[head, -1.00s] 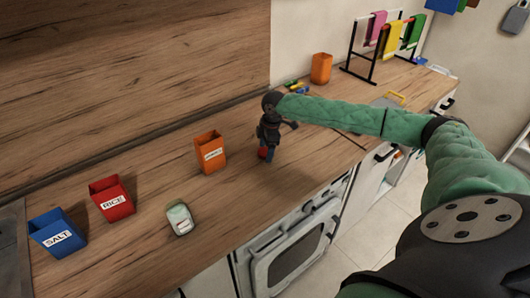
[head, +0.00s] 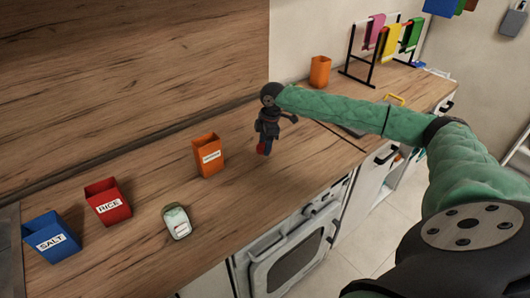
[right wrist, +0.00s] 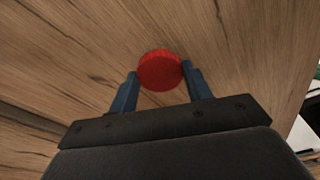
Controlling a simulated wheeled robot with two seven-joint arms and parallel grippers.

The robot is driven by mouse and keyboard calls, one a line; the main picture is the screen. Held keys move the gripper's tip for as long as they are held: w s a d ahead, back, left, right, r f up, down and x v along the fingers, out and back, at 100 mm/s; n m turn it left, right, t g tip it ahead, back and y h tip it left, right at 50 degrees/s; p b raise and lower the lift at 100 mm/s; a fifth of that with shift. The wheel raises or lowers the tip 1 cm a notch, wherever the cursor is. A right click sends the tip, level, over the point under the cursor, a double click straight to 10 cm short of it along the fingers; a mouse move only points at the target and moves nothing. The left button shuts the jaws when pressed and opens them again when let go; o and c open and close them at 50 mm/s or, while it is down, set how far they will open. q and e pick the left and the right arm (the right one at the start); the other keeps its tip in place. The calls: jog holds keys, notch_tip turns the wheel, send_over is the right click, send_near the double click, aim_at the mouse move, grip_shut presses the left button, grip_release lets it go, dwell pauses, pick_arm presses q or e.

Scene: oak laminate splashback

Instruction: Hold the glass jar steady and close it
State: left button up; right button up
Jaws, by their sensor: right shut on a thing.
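The glass jar (head: 177,222) stands on the counter near the front edge, with a pale label and an open-looking top. A red round lid (right wrist: 160,71) is between the blue fingers of my right gripper (right wrist: 160,82), which is shut on it. In the head view my right gripper (head: 264,147) is to the right of the jar and apart from it, above the counter. The lid shows there only as a small red patch. My left gripper is not in view.
A blue SALT box (head: 51,239), a red RICE box (head: 108,203) and an orange labelled box (head: 208,156) stand left of and behind the jar. Another orange box (head: 320,71) and a towel rack (head: 372,50) are at the far right. Bare counter lies between jar and gripper.

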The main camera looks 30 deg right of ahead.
pick_arm(q)
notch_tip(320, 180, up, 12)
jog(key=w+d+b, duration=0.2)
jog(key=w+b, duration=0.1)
jog(key=b, duration=0.1)
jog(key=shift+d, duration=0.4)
pick_arm(e)
jog(key=s+d+r, duration=0.4)
jog(key=s+r, duration=0.3)
jog(key=s, duration=0.4)
jog(key=shift+r, duration=0.25)
